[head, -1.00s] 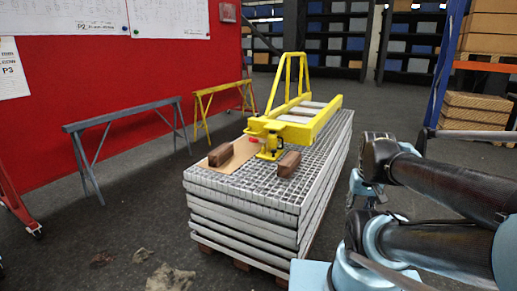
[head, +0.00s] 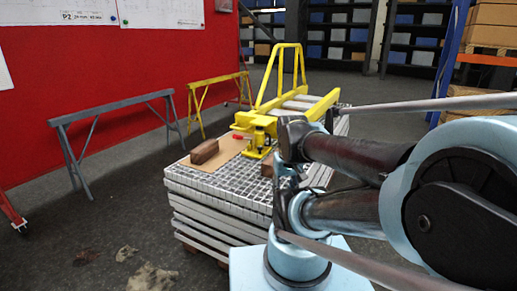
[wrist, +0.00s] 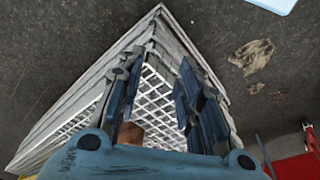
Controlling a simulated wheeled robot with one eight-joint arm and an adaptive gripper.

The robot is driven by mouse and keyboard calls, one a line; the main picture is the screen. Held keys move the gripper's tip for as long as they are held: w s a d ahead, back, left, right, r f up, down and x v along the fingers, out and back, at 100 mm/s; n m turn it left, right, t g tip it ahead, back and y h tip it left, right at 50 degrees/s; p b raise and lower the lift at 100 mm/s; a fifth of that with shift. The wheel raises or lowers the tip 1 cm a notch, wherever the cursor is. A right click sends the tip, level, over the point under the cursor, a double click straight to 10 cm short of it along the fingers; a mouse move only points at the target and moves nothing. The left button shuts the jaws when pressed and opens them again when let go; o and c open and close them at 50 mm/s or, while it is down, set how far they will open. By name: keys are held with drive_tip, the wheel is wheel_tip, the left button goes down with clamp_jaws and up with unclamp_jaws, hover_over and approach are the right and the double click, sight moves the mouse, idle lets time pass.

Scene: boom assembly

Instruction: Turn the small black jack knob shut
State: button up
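The yellow jack (head: 260,135) stands on the grating stack (head: 200,190), at the near end of the yellow boom frame (head: 318,108). Its small black knob is too small to make out in the head view. The jack does not show in the wrist view. My gripper (wrist: 160,75) is open and empty in the wrist view, its two fingers apart above a corner of the grating. In the head view my arm stands at the right front of the stack, nearer than the jack, and the fingers are hard to make out.
A brown block (head: 204,151) lies on a tan board on the stack. Another (head: 267,166) is partly behind my arm; a brown block (wrist: 130,133) shows between the fingers. Grey (head: 105,115) and yellow (head: 205,90) trestles stand left. Floor left of the stack is mostly clear.

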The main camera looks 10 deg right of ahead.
drive_tip(key=o, duration=0.3)
drive_tip(key=shift+r, duration=0.1)
drive_tip(key=w+r+n, duration=0.1)
drive_tip(key=w+r, duration=0.3)
drive_tip(key=w, duration=0.3)
drive_tip(key=w+r+n+y, duration=0.1)
drive_tip(key=w+r, duration=0.3)
drive_tip(key=w, duration=0.4)
drive_tip(key=w+r+n, duration=0.1)
drive_tip(key=w+r, duration=0.2)
drive_tip(key=w, duration=0.4)
drive_tip(key=n+t+y, duration=0.1)
drive_tip(key=n+t, duration=0.1)
drive_tip(key=n, duration=0.1)
hover_over(260, 147)
drive_tip(key=s+d, duration=0.4)
drive_tip(key=s, duration=0.1)
wheel_tip(260, 147, down, 5)
drive_tip(key=x, duration=1.6)
drive_tip(key=shift+s+a+f, duration=0.15)
drive_tip(key=shift+s+a, duration=0.15)
drive_tip(key=shift+a, duration=0.15)
